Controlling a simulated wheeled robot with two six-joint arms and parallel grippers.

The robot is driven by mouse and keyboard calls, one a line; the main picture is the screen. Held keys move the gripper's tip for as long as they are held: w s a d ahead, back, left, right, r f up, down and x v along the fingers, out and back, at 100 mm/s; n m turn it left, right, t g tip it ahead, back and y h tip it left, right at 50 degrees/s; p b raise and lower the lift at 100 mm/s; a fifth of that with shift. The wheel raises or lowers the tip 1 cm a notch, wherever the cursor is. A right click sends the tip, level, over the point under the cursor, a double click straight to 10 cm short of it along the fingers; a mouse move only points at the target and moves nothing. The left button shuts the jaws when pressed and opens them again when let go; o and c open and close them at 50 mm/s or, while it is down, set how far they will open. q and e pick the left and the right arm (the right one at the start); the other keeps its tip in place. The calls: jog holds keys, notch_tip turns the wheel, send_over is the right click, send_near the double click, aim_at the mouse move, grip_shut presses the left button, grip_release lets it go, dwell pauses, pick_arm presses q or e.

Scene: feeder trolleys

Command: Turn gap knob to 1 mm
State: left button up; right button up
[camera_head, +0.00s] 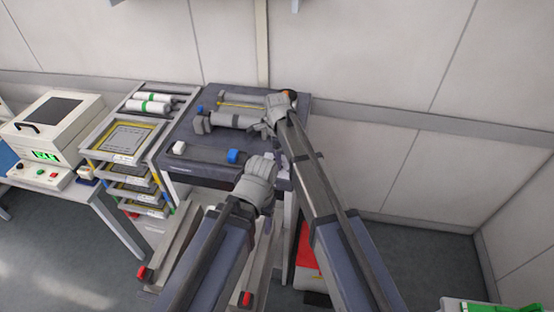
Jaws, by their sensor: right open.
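A dark table (185,135) carries a grey machine with a roller (232,119) and a yellow-edged bed (240,104). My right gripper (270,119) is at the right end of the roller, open. The arm and wrist cover much of that end, and I cannot tell whether the fingers touch anything. A small orange part (288,93) shows just behind the wrist. No gap scale or reading is legible, and I cannot pick out the gap knob for sure. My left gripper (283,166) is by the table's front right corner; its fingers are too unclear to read.
A rack of trays (122,139) with white rolls (150,107) stands to the left, beside a bench device (55,125). A red bin (308,262) is below right. The wall is close behind.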

jog(key=shift+c, duration=0.4)
grip_shut()
